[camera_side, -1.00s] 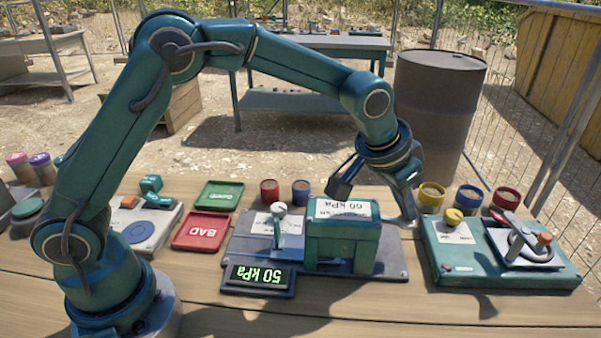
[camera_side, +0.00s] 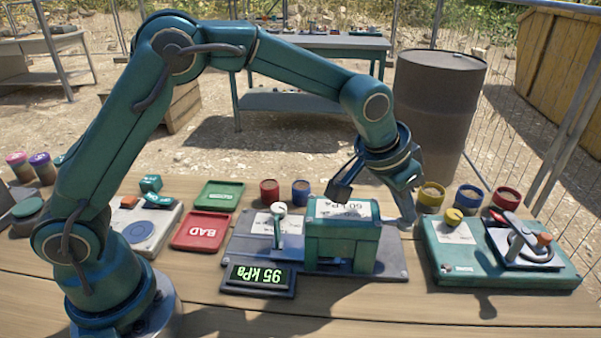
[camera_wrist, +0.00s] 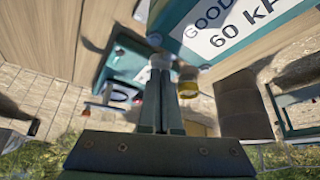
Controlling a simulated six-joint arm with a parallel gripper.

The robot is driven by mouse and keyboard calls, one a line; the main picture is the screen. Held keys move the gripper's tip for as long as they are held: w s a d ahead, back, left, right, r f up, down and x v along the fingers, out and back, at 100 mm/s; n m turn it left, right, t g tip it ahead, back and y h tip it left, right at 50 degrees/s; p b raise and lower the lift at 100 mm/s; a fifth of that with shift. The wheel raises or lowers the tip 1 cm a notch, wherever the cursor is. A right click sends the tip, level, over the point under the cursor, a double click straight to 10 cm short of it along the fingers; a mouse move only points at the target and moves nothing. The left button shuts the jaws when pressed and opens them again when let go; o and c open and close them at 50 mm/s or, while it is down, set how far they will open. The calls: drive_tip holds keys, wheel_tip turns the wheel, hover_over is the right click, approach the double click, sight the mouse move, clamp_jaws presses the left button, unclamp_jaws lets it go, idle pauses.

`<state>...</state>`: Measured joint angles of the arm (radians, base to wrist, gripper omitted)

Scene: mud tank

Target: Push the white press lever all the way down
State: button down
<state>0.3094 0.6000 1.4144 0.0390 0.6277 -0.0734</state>
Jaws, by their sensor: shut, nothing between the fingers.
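The teal press (camera_side: 343,245) stands on a grey base plate, with a "60 kPa" label on top. The label also shows in the wrist view (camera_wrist: 240,25). My gripper (camera_side: 407,216) is shut and low at the press's right side. In the wrist view, a small white piece (camera_wrist: 162,61) shows at the fingertips; it may be the lever's end, and contact is unclear.
A teal box with a latch (camera_side: 500,250) stands to the right. Colored cups, including a yellow one (camera_side: 431,196), stand behind. A red BAD tray (camera_side: 200,231) and a green tray (camera_side: 219,195) lie left.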

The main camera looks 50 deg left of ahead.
sight(401, 220)
wheel_tip(401, 220, up, 9)
drive_tip(key=shift+r, duration=0.15)
idle(0.9)
drive_tip(key=s+a+r+n+t+y, duration=0.1)
drive_tip(key=s+a+r+n+t, duration=0.1)
drive_tip(key=s+a+r, duration=0.8)
drive_tip(key=s+a+f+n+g, duration=0.1)
drive_tip(key=s+a+f+g, duration=0.1)
drive_tip(key=s+f, duration=1.1)
drive_tip(key=shift+s+a+f+y, duration=0.25)
drive_tip(key=shift+s+a+y, duration=0.05)
drive_tip(key=shift+s, duration=0.4)
